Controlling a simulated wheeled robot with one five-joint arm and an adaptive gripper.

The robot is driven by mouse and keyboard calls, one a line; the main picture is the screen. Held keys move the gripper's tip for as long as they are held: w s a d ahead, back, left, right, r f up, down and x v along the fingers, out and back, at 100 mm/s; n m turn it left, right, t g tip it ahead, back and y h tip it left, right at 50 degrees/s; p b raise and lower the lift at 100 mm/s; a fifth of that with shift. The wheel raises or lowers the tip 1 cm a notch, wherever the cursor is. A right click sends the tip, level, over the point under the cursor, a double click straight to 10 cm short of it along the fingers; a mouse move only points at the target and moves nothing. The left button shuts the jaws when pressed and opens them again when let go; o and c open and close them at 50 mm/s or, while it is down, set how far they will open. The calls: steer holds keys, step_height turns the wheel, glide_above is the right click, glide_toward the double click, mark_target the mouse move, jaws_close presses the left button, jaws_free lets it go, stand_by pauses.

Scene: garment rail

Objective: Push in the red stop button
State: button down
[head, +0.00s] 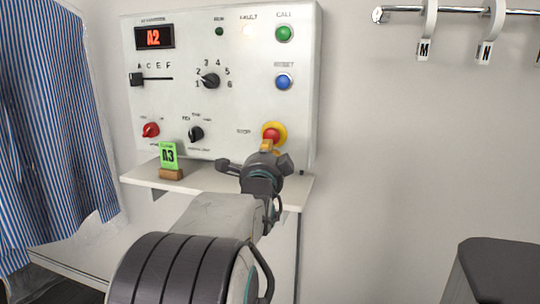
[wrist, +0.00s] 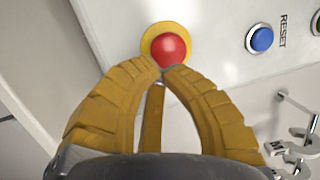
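The red stop button (head: 271,132) sits on a yellow ring at the lower right of the white control panel (head: 182,105). In the wrist view the red button (wrist: 170,50) is just beyond my fingertips, near the top middle. My gripper (head: 266,147) is in front of the button and hides part of its lower side. In the wrist view my yellow fingers (wrist: 162,72) meet at their tips and hold nothing. The tips overlap the button's lower edge in that view; I cannot tell whether they touch it.
A blue reset button (head: 284,82) and a green call button (head: 284,33) sit above. A green A3 card (head: 168,155) stands on the shelf (head: 200,183) below the panel. A striped shirt (head: 50,130) hangs at left, a rail (head: 455,11) at upper right, a dark stool (head: 500,262) at lower right.

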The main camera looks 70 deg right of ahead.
steer(key=v, duration=1)
stand_by(0.8)
